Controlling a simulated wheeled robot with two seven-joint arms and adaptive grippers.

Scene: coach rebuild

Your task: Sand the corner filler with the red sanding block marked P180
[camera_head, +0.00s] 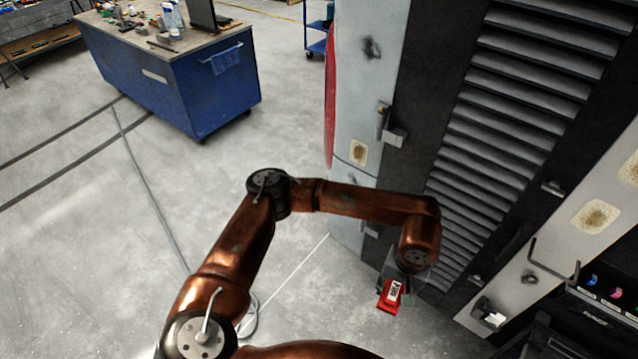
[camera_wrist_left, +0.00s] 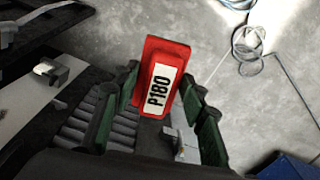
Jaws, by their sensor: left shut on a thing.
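The red sanding block (camera_head: 390,296) hangs below my left gripper (camera_head: 412,272), clear of the coach panels. In the left wrist view the block (camera_wrist_left: 162,76) sits between the two dark green fingers of the gripper (camera_wrist_left: 164,98), its white P180 label facing the camera. Tan filler patches show on the light coach panels: one patch (camera_head: 358,152) near the rounded corner beside the red strip, another patch (camera_head: 595,216) on the right panel, and a part-cut patch (camera_head: 629,169) at the right edge. My right gripper is not in view.
The louvred coach panel (camera_head: 515,100) stands right behind my left arm. A small bracket (camera_head: 393,133) juts from the dark strip. A dark rack (camera_head: 590,318) fills the lower right. A blue workbench (camera_head: 180,88) stands at the back left. The floor between is open, with a loose hose (camera_head: 250,312).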

